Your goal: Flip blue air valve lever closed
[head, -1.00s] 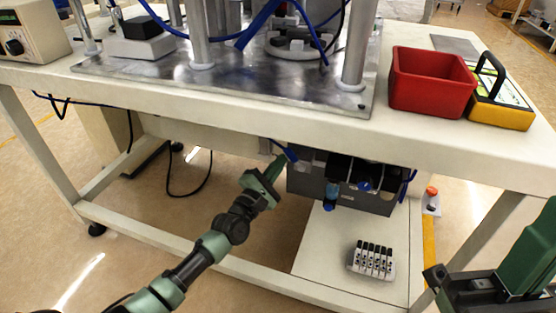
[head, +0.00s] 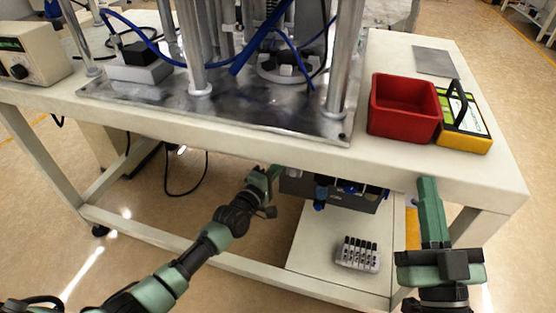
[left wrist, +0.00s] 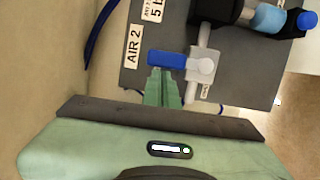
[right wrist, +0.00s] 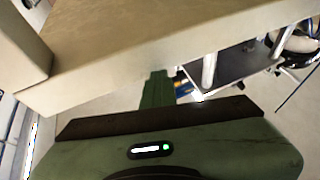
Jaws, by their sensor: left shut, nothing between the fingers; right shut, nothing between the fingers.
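The blue air valve lever (left wrist: 166,59) shows in the left wrist view, next to the "AIR 2" label. It lies sideways, pointing left from its pale valve body (left wrist: 202,66), across the pipe. My left gripper (left wrist: 164,74) is shut and empty, with its fingertips right at the lever's lower edge; I cannot tell whether they touch. In the head view the left gripper (head: 272,174) is under the table's front edge, and the lever cannot be made out there. My right gripper (head: 430,184) is shut and empty, in front of the table's right part; it also shows in the right wrist view (right wrist: 156,76).
The dark valve panel (head: 340,196) hangs under the table (head: 440,165), whose front edge is close above my left gripper. A red bin (head: 402,110) and a yellow-based device (head: 464,140) stand on top. A grey block (head: 357,254) sits on the lower shelf.

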